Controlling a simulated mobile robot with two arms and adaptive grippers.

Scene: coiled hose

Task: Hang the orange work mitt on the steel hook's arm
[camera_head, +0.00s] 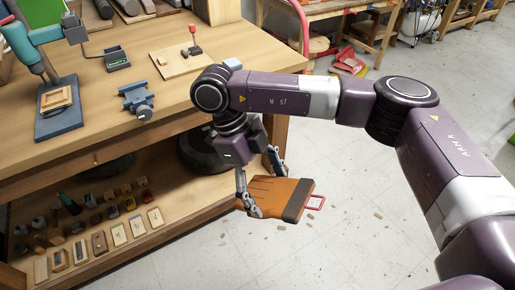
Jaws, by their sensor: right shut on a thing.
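My right gripper (266,192) is shut on the orange work mitt (270,196) and holds it in the air beside the front right corner of the wooden workbench. The gripper's fingers hide part of the mitt. I cannot make out the steel hook in this view. My left gripper is not in view.
The workbench (90,140) carries a teal stand (28,48), a blue vise (137,102) and a board with a red-handled tool (193,46). Its lower shelf holds small blocks and dark round things. Pale floor (350,150) lies open on the right, with scattered bits below the mitt.

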